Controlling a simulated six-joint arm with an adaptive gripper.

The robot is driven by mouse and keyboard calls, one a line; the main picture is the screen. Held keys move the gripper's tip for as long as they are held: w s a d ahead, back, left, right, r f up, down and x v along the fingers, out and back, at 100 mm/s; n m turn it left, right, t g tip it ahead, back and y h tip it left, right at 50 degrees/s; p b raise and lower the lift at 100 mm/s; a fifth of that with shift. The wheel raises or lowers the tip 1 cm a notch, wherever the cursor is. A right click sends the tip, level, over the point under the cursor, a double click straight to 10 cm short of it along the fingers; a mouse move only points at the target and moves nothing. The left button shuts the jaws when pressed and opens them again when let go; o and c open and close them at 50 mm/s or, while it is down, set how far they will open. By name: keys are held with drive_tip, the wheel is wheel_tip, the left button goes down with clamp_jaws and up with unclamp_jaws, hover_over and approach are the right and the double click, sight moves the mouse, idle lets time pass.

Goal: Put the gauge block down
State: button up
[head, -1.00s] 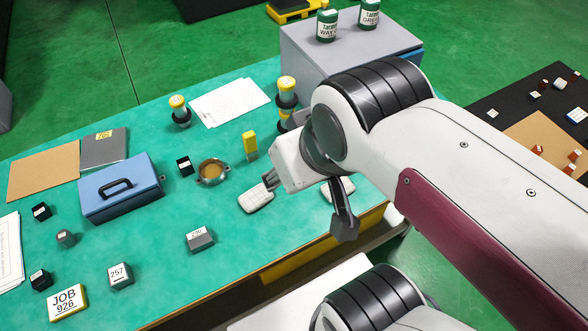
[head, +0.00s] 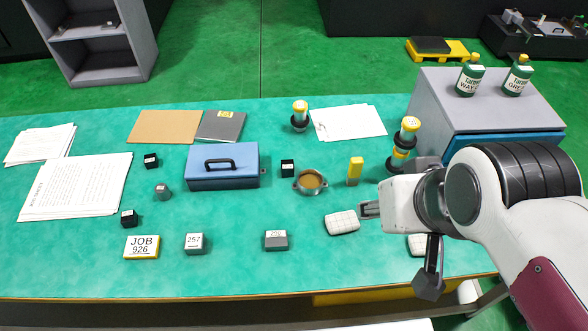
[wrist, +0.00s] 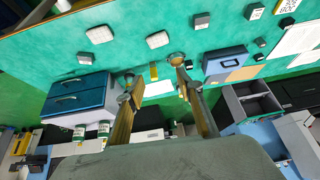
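My gripper (head: 400,245) is at the right side of the bench, its two fingers spread apart. In the wrist view the gripper (wrist: 156,94) is open with nothing between its fingers. No thing is plainly marked as the gauge block. A smaller grey piece (head: 162,191) stands further back.
A white pad (head: 342,223) lies beside my gripper. A grey cabinet (head: 500,100) stands at right. The front left bench has free room.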

drive_tip(key=w+a+f+m+t+y, duration=0.1)
drive_tip(key=w+a+f, duration=0.4)
drive_tip(key=w, duration=0.5)
drive_tip(key=w+a+f+t+y, duration=0.1)
drive_tip(key=w+a+f, duration=0.1)
drive_tip(key=w+a, duration=0.65)
drive_tip(key=w+a+f+m+t+h, duration=0.1)
drive_tip(key=w+a+f+t, duration=0.15)
drive_tip(key=w+f, duration=0.45)
drive_tip(key=t+h, duration=0.1)
drive_tip(key=h, duration=0.2)
approach(286, 168)
drive_tip(key=shift+w+a+f+m, duration=0.15)
drive_tip(key=shift+w+a, duration=0.05)
drive_tip(key=shift+w, duration=0.25)
drive_tip(key=shift+w+a+f+m, duration=0.1)
drive_tip(key=shift+w+a+m, duration=0.05)
drive_tip(key=shift+w, duration=0.25)
drive_tip(key=shift+s+d+f+t+h, duration=0.15)
drive_tip(key=shift+f+t+h, duration=0.25)
drive_tip(key=shift+f, duration=0.2)
drive_tip(key=shift+x, duration=1.35)
drive_tip(key=shift+d, duration=0.1)
